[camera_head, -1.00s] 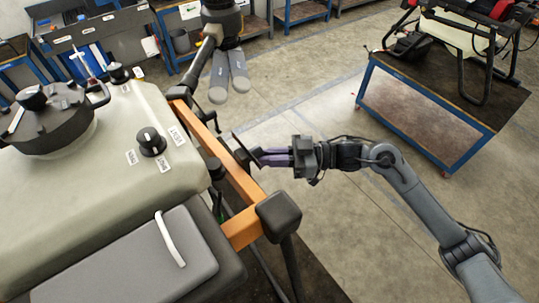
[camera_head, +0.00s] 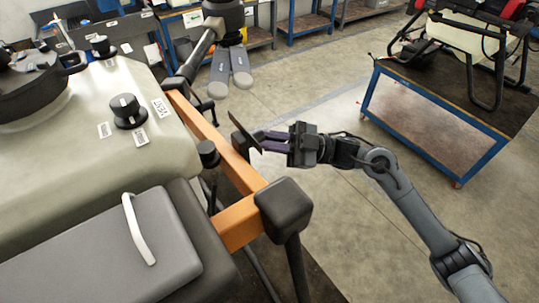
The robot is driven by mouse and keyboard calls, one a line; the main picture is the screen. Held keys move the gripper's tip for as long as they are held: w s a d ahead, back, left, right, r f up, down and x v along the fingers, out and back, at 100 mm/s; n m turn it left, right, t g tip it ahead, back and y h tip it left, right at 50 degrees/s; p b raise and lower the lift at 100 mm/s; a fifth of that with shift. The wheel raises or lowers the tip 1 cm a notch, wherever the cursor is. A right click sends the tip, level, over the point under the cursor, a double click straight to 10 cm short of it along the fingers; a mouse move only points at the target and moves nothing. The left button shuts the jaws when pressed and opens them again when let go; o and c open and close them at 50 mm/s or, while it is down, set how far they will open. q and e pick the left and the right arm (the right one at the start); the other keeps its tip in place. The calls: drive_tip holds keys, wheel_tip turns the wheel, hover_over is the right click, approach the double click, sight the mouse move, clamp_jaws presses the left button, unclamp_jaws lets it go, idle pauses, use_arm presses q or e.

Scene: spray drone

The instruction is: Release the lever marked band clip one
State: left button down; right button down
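My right gripper (camera_head: 268,141) comes in from the right, with purple fingers pointing left toward the orange frame bar (camera_head: 215,145). A thin dark plate (camera_head: 243,131), possibly a lever, stands tilted at its fingertips beside the bar. The fingers look slightly apart. I cannot tell whether they touch or grip the plate. No lever marked band clip one can be read. My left gripper is not in view.
A pale tank (camera_head: 75,145) with a dark knob (camera_head: 126,108) and small white labels fills the left. A grey lid with a white handle (camera_head: 138,228) is in front. A blue-framed table (camera_head: 425,120) carries another machine. Open floor lies between.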

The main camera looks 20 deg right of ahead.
drive_tip(key=n+g+y+b, duration=0.1)
drive_tip(key=n+g+b, duration=0.2)
drive_tip(key=n+b, duration=0.1)
drive_tip(key=w+n+g+y+b, duration=0.1)
drive_tip(key=n+g+b, duration=0.2)
drive_tip(key=n+b, duration=0.1)
drive_tip(key=r+n+g+y+b, duration=0.1)
drive_tip(key=n+g+b, duration=0.2)
drive_tip(key=n+b, duration=0.2)
drive_tip(key=shift+w+a+n+y, duration=0.2)
drive_tip(key=shift+w+n+y, duration=0.1)
drive_tip(key=shift+n, duration=0.2)
drive_tip(key=n+g+b, duration=0.1)
drive_tip(key=n, duration=0.1)
drive_tip(key=r+n+g+b, duration=0.1)
drive_tip(key=g, duration=0.1)
drive_tip(key=shift+w+n, duration=0.15)
drive_tip(key=shift+n, duration=0.25)
drive_tip(key=c, duration=1.2)
unclamp_jaws()
drive_tip(key=v, duration=1.1)
